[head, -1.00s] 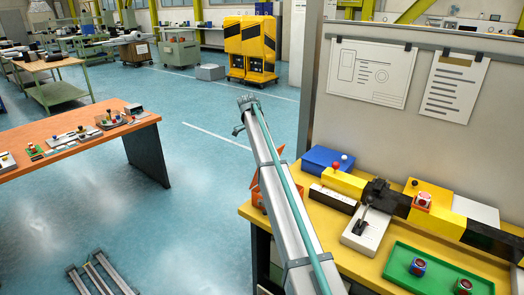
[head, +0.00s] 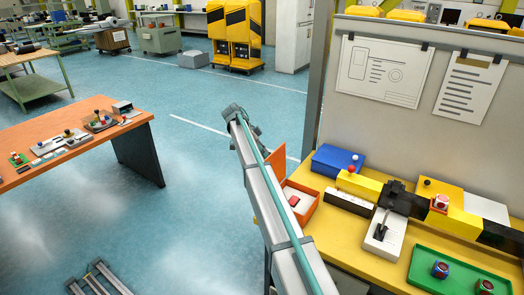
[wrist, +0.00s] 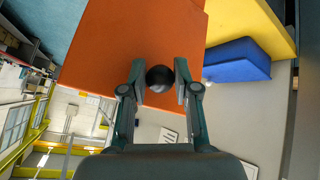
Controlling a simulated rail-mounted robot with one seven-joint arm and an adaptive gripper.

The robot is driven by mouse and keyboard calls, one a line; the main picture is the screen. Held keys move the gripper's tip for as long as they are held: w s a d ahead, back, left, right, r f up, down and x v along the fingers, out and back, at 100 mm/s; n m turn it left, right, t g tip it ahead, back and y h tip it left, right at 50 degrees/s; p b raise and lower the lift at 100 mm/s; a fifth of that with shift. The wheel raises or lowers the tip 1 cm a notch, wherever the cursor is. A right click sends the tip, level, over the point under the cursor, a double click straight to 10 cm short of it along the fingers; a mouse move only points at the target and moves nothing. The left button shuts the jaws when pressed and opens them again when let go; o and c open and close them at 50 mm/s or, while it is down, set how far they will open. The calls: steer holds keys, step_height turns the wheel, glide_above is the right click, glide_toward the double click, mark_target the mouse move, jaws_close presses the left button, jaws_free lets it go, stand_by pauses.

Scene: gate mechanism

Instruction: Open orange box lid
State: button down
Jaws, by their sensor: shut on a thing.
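The orange box (head: 302,201) stands at the left end of the yellow bench, partly hidden behind my arm. Its inside shows, with a small red and white thing (head: 293,201) in it. The orange lid (head: 281,150) is raised and stands steeply at the box's left rear. In the wrist view the lid (wrist: 125,40) fills the upper middle, with a round black knob (wrist: 160,79) on it. My gripper (wrist: 160,72) is shut on this knob, one finger on each side. In the head view my arm hides the gripper.
A yellow and black gate bar (head: 362,184), a grey lever unit (head: 385,235) and a green tray (head: 450,268) occupy the bench (head: 335,232). A grey panel (head: 390,130) rises behind.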

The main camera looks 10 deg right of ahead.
steer(key=shift+s+d+f, duration=0.1)
steer(key=shift+s+f, duration=0.1)
steer(key=shift+f, duration=0.2)
steer(key=c, duration=1.1)
jaws_free()
steer(key=shift+w, duration=0.1)
steer(key=shift+o, duration=1.2)
steer(key=shift+w+d+f, duration=0.1)
steer(key=shift+w, duration=0.05)
steer(key=shift+r, duration=0.25)
steer(key=shift+b, duration=0.35)
